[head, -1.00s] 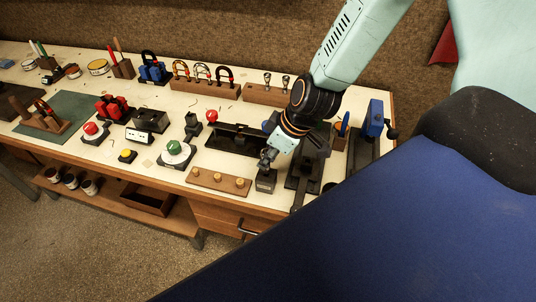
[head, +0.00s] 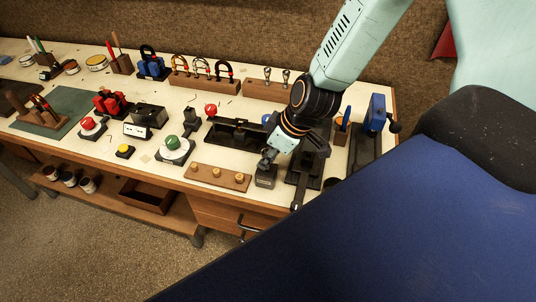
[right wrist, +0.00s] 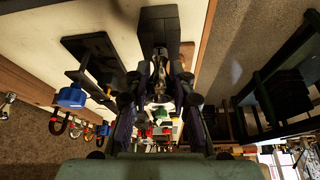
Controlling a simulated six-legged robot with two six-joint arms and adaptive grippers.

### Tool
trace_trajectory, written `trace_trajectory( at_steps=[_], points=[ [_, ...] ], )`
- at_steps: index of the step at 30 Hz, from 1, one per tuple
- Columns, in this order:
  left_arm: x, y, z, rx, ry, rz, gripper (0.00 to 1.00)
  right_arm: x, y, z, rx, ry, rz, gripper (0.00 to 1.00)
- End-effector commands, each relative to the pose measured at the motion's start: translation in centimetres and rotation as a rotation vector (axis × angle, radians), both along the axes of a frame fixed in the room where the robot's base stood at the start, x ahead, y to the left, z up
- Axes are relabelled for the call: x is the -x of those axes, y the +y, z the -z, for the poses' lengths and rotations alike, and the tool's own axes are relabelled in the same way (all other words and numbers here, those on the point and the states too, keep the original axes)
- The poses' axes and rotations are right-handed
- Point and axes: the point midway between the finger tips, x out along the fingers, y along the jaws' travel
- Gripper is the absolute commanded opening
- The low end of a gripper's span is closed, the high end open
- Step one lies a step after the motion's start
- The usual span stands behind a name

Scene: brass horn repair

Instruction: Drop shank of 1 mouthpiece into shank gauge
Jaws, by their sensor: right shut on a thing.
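My right gripper (head: 267,159) is directly above a small dark block (head: 266,178), which looks like the shank gauge, near the bench's front edge. In the right wrist view the gripper (right wrist: 159,98) is shut on a shiny metal mouthpiece (right wrist: 158,70). The dark block (right wrist: 159,22) lies just beyond it. The mouthpiece's lower end meets the block's dark outline, and I cannot tell whether the shank is inside the hole. Two other silver mouthpieces (head: 286,76) stand in a wooden rack (head: 262,91) at the back. My left gripper is not in view.
A wooden board with several pegs (head: 219,177) lies left of the block. A black stand (head: 303,172) is close on its right, and a blue vise-like tool (head: 375,113) is farther right. A long black fixture (head: 236,137) stands behind. The bench's front edge is near.

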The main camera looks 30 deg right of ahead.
Motion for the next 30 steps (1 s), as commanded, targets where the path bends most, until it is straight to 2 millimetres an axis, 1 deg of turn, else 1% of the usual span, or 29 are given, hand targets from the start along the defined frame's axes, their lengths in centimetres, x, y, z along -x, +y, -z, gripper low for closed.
trace_trajectory(
  at_steps=[3, 4, 12, 13, 25, 30],
  points=[
    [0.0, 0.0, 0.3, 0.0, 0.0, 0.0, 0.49, 0.0, 0.0, 0.3, 0.001, -0.001, 0.0, 0.0],
    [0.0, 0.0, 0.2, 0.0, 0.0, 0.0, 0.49, 0.0, 0.0, 0.3, 0.001, -0.001, 0.0, 0.25],
    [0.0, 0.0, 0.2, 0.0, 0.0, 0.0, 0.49, 0.0, 0.0, 0.2, 0.0, 0.0, 0.0, 0.48],
    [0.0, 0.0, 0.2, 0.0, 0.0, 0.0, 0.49, 0.0, 0.0, 0.2, 0.0, 0.0, 0.0, 0.5],
    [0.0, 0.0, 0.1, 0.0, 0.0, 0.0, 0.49, 0.0, 0.0, 0.2, 0.0, 0.0, 0.0, 0.5],
    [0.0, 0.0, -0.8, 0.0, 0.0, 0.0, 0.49, 0.0, 0.0, -0.9, 0.0, 0.0, 0.001, 0.5]
  ],
)
